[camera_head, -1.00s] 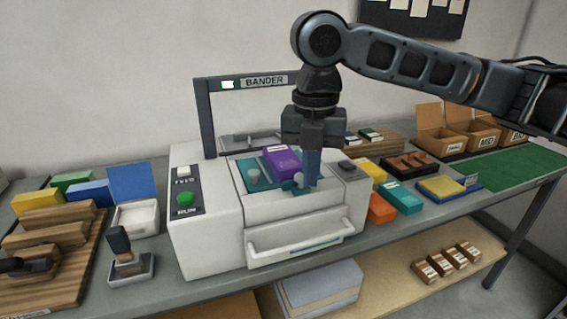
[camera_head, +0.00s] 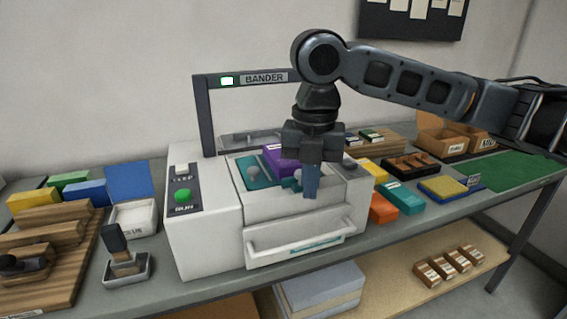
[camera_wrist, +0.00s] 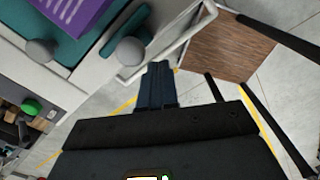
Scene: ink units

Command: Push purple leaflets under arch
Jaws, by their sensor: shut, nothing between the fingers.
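The purple leaflets (camera_head: 277,157) lie as a stack on the teal bed (camera_head: 257,183) of the bander, partly hidden behind my gripper in the head view. Their corner also shows at the top left of the wrist view (camera_wrist: 75,12). The grey arch (camera_head: 204,115) with the BANDER sign stands behind the bed. My gripper (camera_head: 311,193) points down at the front of the bed, on the near side of the leaflets and apart from them. Its blue fingers (camera_wrist: 157,88) are shut and empty.
Grey round knobs (camera_head: 253,174) stand on the bed near the leaflets. A white front handle (camera_head: 300,240) juts from the machine. Orange and teal stacks (camera_head: 403,197) lie to its right, and a stamp (camera_head: 118,245) in a tray stands to its left.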

